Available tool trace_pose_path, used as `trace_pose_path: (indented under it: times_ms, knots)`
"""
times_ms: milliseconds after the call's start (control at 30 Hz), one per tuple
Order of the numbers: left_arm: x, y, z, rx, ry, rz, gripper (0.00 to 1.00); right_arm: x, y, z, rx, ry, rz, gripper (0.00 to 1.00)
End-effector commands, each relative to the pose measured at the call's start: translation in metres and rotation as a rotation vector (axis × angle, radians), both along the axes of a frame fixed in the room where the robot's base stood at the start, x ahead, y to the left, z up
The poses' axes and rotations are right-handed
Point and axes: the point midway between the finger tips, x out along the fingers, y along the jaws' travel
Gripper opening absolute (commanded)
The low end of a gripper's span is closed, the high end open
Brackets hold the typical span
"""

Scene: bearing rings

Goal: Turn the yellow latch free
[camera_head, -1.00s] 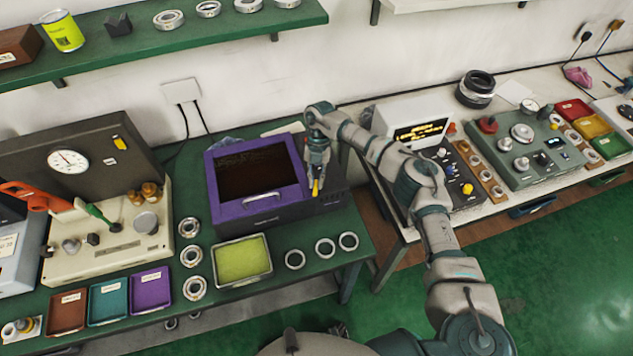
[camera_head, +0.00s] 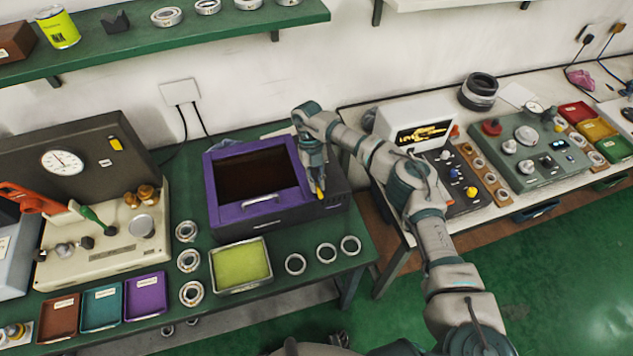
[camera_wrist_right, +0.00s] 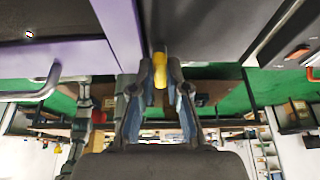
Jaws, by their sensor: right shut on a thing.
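The yellow latch (camera_head: 320,191) is at the right front edge of the purple-framed box (camera_head: 262,200), beside its dark right side. My right gripper (camera_head: 318,184) comes down over it from above. In the right wrist view, the yellow latch (camera_wrist_right: 160,70) sits between the two fingertips of my right gripper (camera_wrist_right: 160,82), which is shut on it. The purple frame and its silver handle (camera_wrist_right: 35,88) show at the left of that view. The latch's far end is partly hidden by the fingers. My left gripper is not in view.
A lime-green tray (camera_head: 212,262) lies in front of the box, with several metal rings (camera_head: 295,264) around it. A tester with a gauge (camera_head: 63,162) stands at the left. A second bench with control panels (camera_head: 545,150) is at the right.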

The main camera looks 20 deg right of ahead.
Motion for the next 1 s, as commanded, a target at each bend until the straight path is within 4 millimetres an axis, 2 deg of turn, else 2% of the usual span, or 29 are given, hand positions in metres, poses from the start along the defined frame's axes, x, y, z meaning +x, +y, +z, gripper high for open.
trace_pose_path:
  times_ms: [233, 267, 300, 333, 367, 667, 767, 1000]
  knots:
    - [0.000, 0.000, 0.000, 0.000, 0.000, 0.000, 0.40, -0.001, 0.001, -0.001, 0.000, 0.005, 0.004, 0.00]
    - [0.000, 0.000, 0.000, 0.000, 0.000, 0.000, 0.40, -0.001, 0.001, -0.001, 0.000, 0.005, 0.004, 0.19]
    - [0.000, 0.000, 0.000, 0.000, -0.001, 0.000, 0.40, -0.001, 0.000, -0.001, 0.000, 0.005, 0.004, 0.29]
    - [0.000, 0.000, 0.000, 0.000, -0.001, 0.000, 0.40, -0.001, 0.000, -0.001, 0.001, 0.005, 0.003, 0.37]
    - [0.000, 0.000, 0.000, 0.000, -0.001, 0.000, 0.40, -0.001, 0.000, -0.001, 0.001, 0.004, 0.003, 0.40]
    - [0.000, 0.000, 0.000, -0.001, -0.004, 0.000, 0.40, 0.001, 0.001, 0.001, 0.001, 0.002, 0.002, 0.40]
    - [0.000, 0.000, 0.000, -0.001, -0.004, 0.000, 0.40, 0.005, 0.001, 0.011, 0.001, 0.000, 0.001, 0.40]
    - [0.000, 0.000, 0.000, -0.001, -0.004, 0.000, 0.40, 0.022, 0.003, 0.050, 0.001, 0.001, 0.001, 0.40]
